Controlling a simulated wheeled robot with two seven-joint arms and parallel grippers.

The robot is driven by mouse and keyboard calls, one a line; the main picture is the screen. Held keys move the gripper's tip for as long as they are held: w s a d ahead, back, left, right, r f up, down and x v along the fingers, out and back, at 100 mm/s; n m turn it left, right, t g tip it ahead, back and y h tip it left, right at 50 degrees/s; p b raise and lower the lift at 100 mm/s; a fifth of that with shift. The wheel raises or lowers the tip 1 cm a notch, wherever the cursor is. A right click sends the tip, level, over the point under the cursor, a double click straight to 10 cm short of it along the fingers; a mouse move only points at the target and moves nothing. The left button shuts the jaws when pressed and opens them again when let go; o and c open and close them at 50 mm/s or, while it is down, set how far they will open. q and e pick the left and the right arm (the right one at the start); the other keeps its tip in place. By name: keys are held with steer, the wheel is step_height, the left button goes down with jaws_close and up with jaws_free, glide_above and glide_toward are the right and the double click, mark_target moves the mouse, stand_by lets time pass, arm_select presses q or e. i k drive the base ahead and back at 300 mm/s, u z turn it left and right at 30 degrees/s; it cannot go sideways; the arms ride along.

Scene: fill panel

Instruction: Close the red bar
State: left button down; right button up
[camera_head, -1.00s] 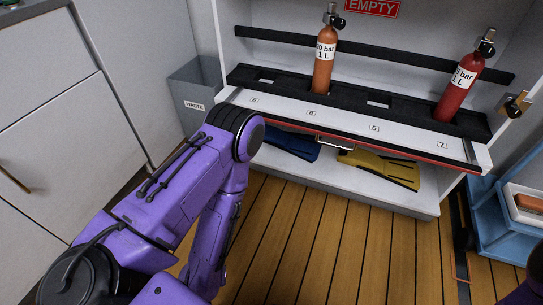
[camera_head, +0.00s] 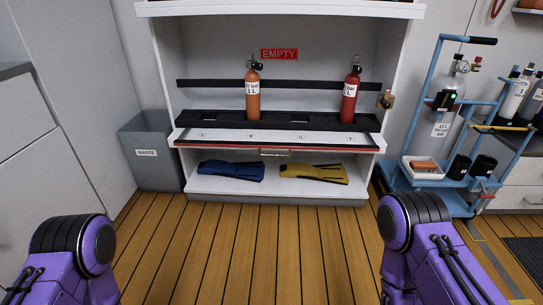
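The red bar (camera_head: 225,147) is a thin red strip along the front edge of the white shelf in the cabinet, below the bottles. A small metal handle (camera_head: 275,153) sits at its middle. A brass latch piece (camera_head: 385,101) is at the right side of the cabinet. An orange bottle (camera_head: 253,92) and a red bottle (camera_head: 350,95) stand upright in the black rack (camera_head: 300,121) above the bar. Only purple links of my two arms show at the lower left and lower right. Neither gripper is in view.
Blue fins (camera_head: 230,171) and yellow fins (camera_head: 312,173) lie on the bottom shelf. A grey waste bin (camera_head: 150,165) stands left of the cabinet. A blue cart (camera_head: 402,178) with cylinders stands at the right. The wooden floor in front is clear.

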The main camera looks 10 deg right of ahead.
mark_target(372, 147)
steer(key=z, duration=0.7)
steer(key=i, duration=0.6)
steer(key=z, duration=0.55)
